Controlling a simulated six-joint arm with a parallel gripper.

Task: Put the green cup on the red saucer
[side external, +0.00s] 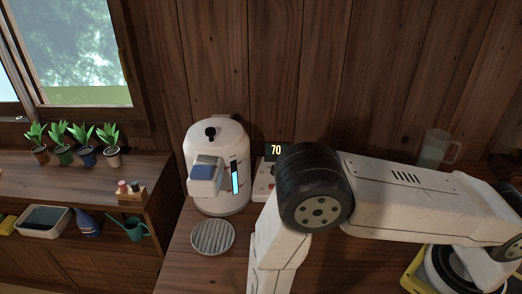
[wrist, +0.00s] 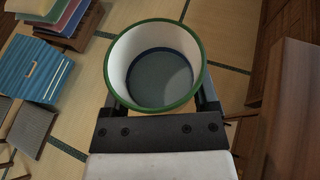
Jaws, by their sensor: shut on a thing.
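In the wrist view, a cup (wrist: 160,65) with a green rim and a pale inside is held between the two fingers of my gripper (wrist: 160,95). I look down into its open mouth, and its inside looks empty with a dark ring around the bottom. My gripper is shut on the cup, which appears to be above the tatami floor. In the side external view my arm shows, but the gripper and the cup do not. No red saucer shows in either view.
A white water dispenser (side external: 217,165) stands on the wooden counter, with a round grate (side external: 212,237) before it. A clear pitcher (side external: 435,148) stands at the back right. Potted plants (side external: 87,155) line the left shelf. The wrist view shows a blue slatted thing (wrist: 35,70) at left.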

